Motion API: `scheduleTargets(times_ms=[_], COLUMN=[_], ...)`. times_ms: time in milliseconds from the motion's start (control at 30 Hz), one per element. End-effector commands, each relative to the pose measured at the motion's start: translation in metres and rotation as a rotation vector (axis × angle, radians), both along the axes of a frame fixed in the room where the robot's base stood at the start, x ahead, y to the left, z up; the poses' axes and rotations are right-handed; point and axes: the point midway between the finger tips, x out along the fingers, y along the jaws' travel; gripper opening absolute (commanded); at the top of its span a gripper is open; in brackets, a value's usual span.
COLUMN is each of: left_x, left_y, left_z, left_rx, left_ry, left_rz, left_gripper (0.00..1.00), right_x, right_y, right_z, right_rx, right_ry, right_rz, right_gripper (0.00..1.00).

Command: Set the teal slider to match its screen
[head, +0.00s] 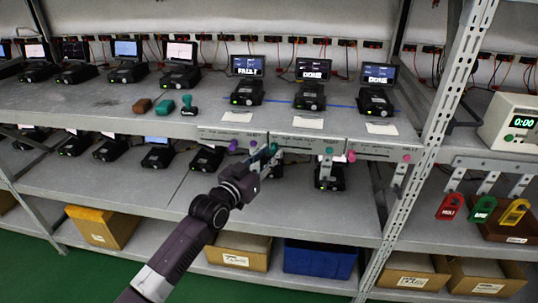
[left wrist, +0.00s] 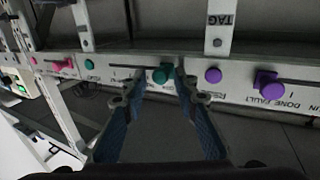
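The teal slider knob (left wrist: 161,75) sits in the slot of the middle label strip (head: 300,143), near one end, in the left wrist view. My left gripper (head: 268,158) is at this strip; in the left wrist view its fingers (left wrist: 158,92) are apart, one on each side of the knob, with a gap visible at least on one side. In the head view the gripper largely hides the knob. A round teal button (head: 329,151) is at the strip's other end. The middle screen (head: 314,69) above reads DONE. My right gripper is not in view.
A purple slider (left wrist: 268,83) and round purple button (left wrist: 213,75) are on the neighbouring strip. A pink slider (head: 351,156) is on the strip to the right. A metal rack post (head: 432,130) stands right of the strips. Hanging tags (head: 483,208) are further right.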

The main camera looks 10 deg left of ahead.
Motion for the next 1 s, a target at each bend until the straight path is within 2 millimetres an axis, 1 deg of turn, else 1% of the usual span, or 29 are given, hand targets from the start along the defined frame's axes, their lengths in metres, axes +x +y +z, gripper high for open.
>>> scheduleTargets(times_ms=[33, 200, 567, 667, 800, 900, 1000], left_x=[0.000, 0.000, 0.000, 0.000, 0.000, 0.000, 0.000], left_y=[0.000, 0.000, -0.002, -0.016, -0.044, -0.060, -0.068], left_z=[0.000, 0.000, 0.000, 0.001, 0.002, 0.001, 0.001], left_rx=[0.000, 0.000, -0.001, -0.005, -0.006, -0.005, -0.003], left_ry=[0.000, 0.000, 0.000, 0.002, 0.002, 0.001, 0.001], left_rz=[0.000, 0.000, 0.000, -0.002, -0.003, -0.002, 0.000], left_gripper=[0.19, 0.01, 0.00, 0.00, 0.00, 0.00, 0.00], right_x=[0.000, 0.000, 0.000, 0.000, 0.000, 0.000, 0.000], right_y=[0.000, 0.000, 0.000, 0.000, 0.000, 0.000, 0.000], right_z=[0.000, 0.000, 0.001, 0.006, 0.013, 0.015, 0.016], right_rx=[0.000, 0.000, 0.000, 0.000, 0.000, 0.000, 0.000], right_ry=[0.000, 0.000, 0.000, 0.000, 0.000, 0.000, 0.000], right_rz=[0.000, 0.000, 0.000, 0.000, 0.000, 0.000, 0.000], right_gripper=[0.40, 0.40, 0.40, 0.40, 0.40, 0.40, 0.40])
